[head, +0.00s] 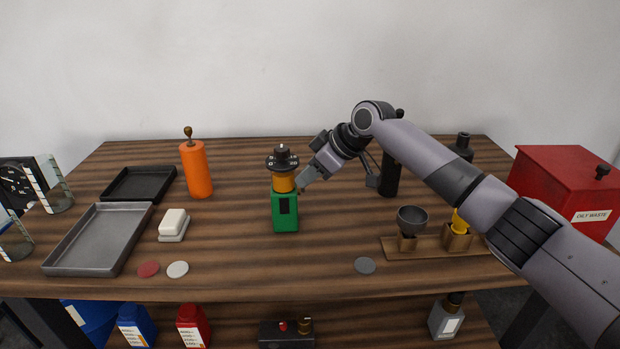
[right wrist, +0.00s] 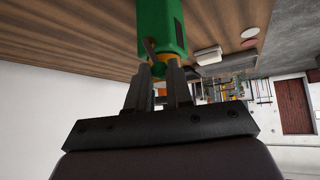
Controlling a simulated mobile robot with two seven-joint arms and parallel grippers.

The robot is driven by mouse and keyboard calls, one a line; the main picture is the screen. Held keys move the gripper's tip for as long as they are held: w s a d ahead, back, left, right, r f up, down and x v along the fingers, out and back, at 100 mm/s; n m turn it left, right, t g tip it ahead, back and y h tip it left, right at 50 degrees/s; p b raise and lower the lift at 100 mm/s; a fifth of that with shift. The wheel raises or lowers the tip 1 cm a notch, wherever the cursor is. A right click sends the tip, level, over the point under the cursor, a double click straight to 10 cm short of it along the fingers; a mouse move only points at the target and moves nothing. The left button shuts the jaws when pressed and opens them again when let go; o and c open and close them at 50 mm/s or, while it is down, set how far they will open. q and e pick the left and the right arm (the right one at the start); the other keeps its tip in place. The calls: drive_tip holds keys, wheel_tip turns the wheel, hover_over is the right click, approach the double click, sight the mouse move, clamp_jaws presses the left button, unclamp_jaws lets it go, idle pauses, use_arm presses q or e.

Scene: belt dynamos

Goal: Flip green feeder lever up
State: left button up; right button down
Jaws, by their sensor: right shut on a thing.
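The green feeder (head: 285,212) stands upright mid-table, with an orange-yellow neck and a black dial top. Its green body also shows close up in the right wrist view (right wrist: 163,25). A small brownish lever (right wrist: 150,46) lies on its side by my fingertips. My right gripper (head: 305,181) reaches in from the right, at the neck and upper body of the feeder. In the right wrist view its fingers (right wrist: 161,78) are shut on the lever; the exact contact is partly hidden by the fingers. My left gripper is not in view.
A grey cup (head: 412,219) stands on a wooden board (head: 400,252) at right. The red bin (head: 560,170) is far right. The table in front of the feeder is clear.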

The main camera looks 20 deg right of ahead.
drive_tip(key=shift+w+g, duration=0.25)
drive_tip(key=shift+g, duration=0.25)
drive_tip(key=shift+w, duration=0.15)
drive_tip(key=c, duration=1)
unclamp_jaws()
drive_tip(key=shift+d+r, duration=0.15)
drive_tip(key=shift+r, duration=0.05)
drive_tip(key=shift+b+v, duration=0.6)
drive_tip(key=shift+v, duration=2.8)
